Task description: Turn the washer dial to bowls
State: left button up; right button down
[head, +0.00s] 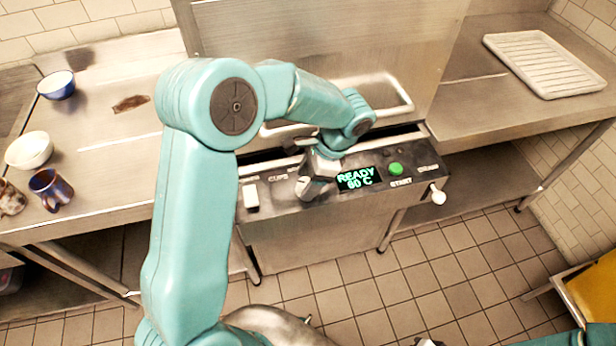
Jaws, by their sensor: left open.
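The washer's control panel (345,198) runs along the front of the steel dishwasher in the middle. My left gripper (314,183) is open and reaches down onto the panel, just left of the lit display (356,178), which reads READY 60 C. The dial is largely hidden behind the gripper, and I cannot make out which label it points to. Whether the fingers touch it or stand around it is unclear. Part of what looks like my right gripper (429,342) shows at the bottom edge, away from the panel; its jaws cannot be judged.
The panel also has a white switch (251,196), a green START button (396,169) and a white knob (438,195). On the left counter stand a blue bowl (57,86), a white bowl (29,151) and mugs (50,190). A white rack (543,64) lies on the right counter.

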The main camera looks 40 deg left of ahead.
pick_arm(q)
jog(key=shift+s+a, duration=0.1)
jog(key=c, duration=1)
jog(key=shift+m, duration=0.3)
jog(key=m+t, duration=0.1)
jog(key=m, duration=0.1)
jog(key=m+t+y, duration=0.1)
jog(key=m, duration=0.2)
jog(key=shift+b, duration=0.35)
jog(key=m+t, duration=0.1)
jog(key=m, duration=0.2)
jog(key=m+t, duration=0.1)
jog(key=m, duration=0.2)
jog(key=shift+s, duration=0.2)
jog(key=shift+f, duration=0.1)
